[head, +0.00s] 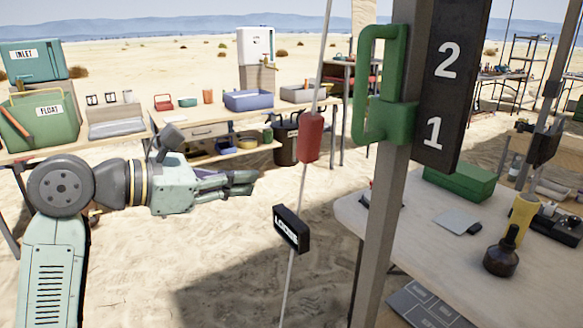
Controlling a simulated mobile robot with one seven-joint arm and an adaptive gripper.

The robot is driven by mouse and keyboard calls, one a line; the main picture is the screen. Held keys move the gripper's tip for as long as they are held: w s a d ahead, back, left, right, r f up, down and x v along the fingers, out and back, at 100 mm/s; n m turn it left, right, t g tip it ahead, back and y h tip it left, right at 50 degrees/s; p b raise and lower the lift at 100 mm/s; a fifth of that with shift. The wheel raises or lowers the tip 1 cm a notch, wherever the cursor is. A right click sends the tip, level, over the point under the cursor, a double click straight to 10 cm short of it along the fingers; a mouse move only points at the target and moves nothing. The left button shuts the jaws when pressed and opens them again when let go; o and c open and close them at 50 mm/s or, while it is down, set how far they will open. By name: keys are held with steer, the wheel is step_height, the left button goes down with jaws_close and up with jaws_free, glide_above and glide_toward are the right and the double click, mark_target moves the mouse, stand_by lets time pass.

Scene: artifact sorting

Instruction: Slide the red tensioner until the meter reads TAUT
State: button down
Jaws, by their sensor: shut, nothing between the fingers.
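The red tensioner (311,137) is a red cylinder on a thin, slightly tilted grey line (296,225). Below it on the same line hangs a small black meter (291,229); its white label appears to read LOOSE. My gripper (258,183) is shut and empty. It points right, to the left of the line and a little below the tensioner in the picture, with a visible gap between them. No part of the tensioner is hidden.
A grey post (383,190) with a green handle bracket (376,95) and a black board numbered 1 and 2 (449,75) stands right of the line. A table (400,225) with a green box (459,183) is at right. A workbench (180,118) stands behind my arm.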

mark_target(310, 138)
steer(key=w+d+f+y+p, duration=0.1)
steer(key=w+d+p, duration=0.3)
steer(key=d, duration=0.3)
steer(key=shift+w, duration=0.9)
steer(key=shift+s+d+r, duration=0.1)
steer(key=shift+r, duration=0.6)
steer(key=shift+s+d+r, duration=0.1)
steer(key=shift+r, duration=0.6)
